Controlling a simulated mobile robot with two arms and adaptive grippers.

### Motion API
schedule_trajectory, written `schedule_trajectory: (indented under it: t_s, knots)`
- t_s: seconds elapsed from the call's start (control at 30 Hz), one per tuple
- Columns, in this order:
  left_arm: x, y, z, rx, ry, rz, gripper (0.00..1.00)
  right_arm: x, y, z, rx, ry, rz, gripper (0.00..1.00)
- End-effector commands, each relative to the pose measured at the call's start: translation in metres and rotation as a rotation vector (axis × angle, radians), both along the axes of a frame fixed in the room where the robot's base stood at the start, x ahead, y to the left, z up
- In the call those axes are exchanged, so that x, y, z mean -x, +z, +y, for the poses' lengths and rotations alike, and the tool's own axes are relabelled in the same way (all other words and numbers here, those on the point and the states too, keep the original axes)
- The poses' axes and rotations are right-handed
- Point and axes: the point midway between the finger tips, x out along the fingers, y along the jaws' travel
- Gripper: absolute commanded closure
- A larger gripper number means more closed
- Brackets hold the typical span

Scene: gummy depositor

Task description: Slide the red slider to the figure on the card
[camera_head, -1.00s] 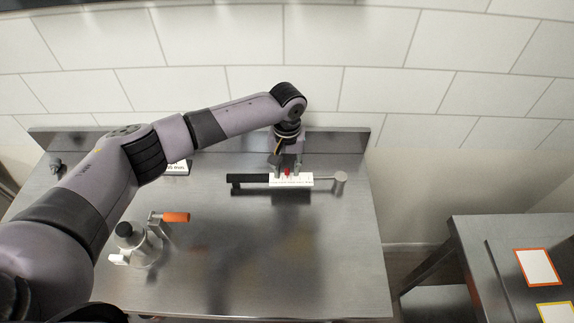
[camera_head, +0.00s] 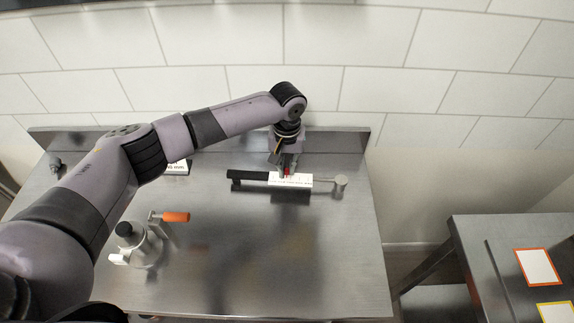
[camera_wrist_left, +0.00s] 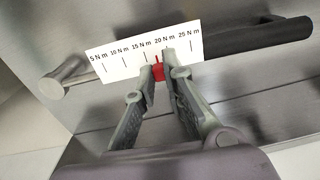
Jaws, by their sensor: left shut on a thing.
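The red slider (camera_wrist_left: 158,73) sits on a white scale strip (camera_wrist_left: 112,66) marked 5 to 25 N m. Its red pointer line stands between the 15 and 20 N m ticks in the left wrist view. My left gripper (camera_head: 288,168) is shut on the slider, with a fingertip on each side; the gripper also shows in the left wrist view (camera_wrist_left: 163,75). The strip lies along a wrench-like tool with a black handle (camera_head: 247,176) and a round metal head (camera_head: 340,180). A small card (camera_head: 180,169) stands behind my left arm, partly hidden; its figure is unreadable here.
A metal device with a black knob (camera_head: 124,230) and an orange handle (camera_head: 176,217) stands at the left of the steel table (camera_head: 320,260). The table's front right is clear. A second table at right carries an orange-edged card (camera_head: 537,266) and a yellow-edged card (camera_head: 555,312).

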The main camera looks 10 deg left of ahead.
Motion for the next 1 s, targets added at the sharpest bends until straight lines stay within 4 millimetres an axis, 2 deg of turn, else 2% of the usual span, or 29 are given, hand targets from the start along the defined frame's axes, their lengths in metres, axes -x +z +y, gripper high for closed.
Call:
schedule_trajectory:
  t_s: [0.3,0.57,0.6,0.9,1.0]
  knots:
    - [-0.002,0.003,-0.011,0.003,-0.001,0.002,1.00,0.000,0.012,0.000,0.000,-0.001,0.000,0.60]
    - [-0.003,0.001,-0.011,0.001,0.000,-0.001,1.00,0.000,0.010,0.001,-0.001,-0.001,0.000,0.60]
    - [-0.003,0.001,-0.011,0.001,0.000,-0.001,0.87,0.000,0.010,0.001,-0.001,-0.001,0.000,0.60]
    - [-0.003,0.000,-0.011,0.001,0.001,0.000,0.68,0.000,0.010,0.004,-0.004,-0.002,0.000,0.60]
    - [-0.003,0.000,-0.011,0.000,0.001,0.000,0.68,0.000,0.010,0.004,-0.005,-0.002,0.000,0.60]
